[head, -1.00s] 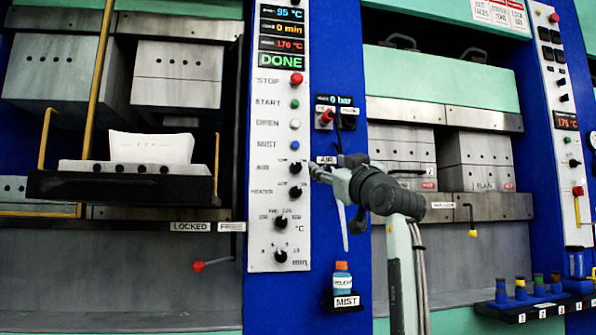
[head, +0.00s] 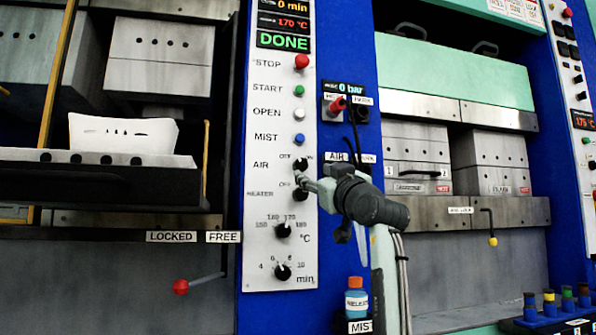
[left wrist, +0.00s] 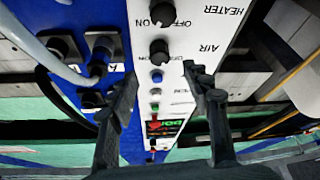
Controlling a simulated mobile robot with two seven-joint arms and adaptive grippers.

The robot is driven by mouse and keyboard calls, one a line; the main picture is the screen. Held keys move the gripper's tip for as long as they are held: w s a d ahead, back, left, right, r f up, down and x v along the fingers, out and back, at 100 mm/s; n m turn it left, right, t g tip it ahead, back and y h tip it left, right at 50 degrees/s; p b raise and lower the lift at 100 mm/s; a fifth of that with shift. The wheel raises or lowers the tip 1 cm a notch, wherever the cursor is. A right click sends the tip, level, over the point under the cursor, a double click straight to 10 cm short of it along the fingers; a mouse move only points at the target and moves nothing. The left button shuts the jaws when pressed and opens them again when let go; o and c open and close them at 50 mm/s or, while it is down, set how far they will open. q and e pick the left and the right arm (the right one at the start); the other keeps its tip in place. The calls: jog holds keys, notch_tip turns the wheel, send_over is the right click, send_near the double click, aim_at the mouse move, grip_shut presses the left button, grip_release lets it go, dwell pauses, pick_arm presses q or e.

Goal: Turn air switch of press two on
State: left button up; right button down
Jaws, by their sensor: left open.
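The white control panel (head: 262,215) has a black AIR switch (head: 301,164) with a black HEATER switch (head: 300,193) below it. No press number is readable on the panel. My left gripper (head: 306,181) is in front of the panel's right edge, partly covering the HEATER switch. In the left wrist view the panel is upside down. There the AIR switch (left wrist: 160,50) lies between the lines of the two spread fingers of my gripper (left wrist: 160,76), with a gap on each side. The AIR pointer's direction is unclear. My right gripper is not in view.
Hoses and connectors (head: 350,112) sit on the blue column right of the panel. A blue bottle (head: 357,298) stands below. A lever with a red ball (head: 181,287) and a loaded tray (head: 100,187) are on the left. Several coloured-top pegs (head: 548,303) stand at lower right.

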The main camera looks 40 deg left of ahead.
aim_at(302, 166)
pick_arm(q)
jog(key=shift+p+x, duration=0.35)
jog(key=shift+x, duration=3.45)
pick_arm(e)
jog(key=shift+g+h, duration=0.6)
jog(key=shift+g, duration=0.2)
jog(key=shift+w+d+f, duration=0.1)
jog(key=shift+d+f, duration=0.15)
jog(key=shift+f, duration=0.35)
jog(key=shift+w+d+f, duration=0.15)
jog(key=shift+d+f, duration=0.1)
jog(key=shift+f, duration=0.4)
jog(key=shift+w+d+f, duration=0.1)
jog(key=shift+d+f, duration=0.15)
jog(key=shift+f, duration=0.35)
pick_arm(q)
grip_shut()
